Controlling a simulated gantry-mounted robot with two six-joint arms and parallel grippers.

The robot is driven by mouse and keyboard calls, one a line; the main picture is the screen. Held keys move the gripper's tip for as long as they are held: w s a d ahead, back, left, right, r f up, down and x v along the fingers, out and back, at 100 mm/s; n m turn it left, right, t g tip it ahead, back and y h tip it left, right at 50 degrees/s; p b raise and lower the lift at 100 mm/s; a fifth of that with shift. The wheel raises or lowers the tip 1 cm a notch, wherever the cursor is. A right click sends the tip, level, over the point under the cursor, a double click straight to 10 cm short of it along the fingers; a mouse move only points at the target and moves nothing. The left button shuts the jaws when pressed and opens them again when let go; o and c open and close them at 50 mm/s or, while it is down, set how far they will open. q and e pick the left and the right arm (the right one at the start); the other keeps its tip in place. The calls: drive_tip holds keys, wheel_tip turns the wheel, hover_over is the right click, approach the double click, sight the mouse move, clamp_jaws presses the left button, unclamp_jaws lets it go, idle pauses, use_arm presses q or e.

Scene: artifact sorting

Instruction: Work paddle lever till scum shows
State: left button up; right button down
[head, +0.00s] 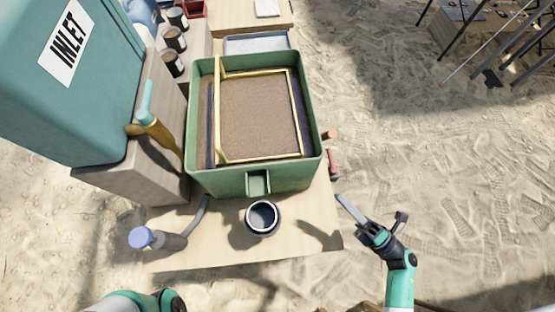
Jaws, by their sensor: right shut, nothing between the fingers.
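The green tank (255,183) stands on the table, holding brown, grainy-looking material (258,115) inside a yellow frame (299,110). No scum is distinguishable on it. A red handle (333,165) with an orange-red piece (329,135) sits at the tank's right outer wall. A yellow lever with a teal grip (146,100) stands at the left, by the inlet box. I cannot tell which is the paddle lever. My right gripper (340,198) is shut and empty over the table's right edge, below and apart from the red handle. My left arm shows only at the bottom left; its fingers are out of view.
The teal inlet box (85,95) rises at the left on a block. A dark round cup (262,217) stands before the tank's spout (258,182). Dark jars (173,40) line the back.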

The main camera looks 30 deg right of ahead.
drive_tip(key=s+d+m+h, duration=0.1)
drive_tip(key=d+h, duration=0.1)
drive_tip(key=d, duration=0.2)
drive_tip(key=w+r, duration=0.4)
drive_tip(key=w, duration=0.8)
drive_tip(key=shift+w+a+r+t+b, duration=0.15)
drive_tip(key=shift+a+r+t+b, duration=0.15)
drive_tip(key=shift+a+r+b, duration=0.15)
drive_tip(key=shift+d, duration=0.1)
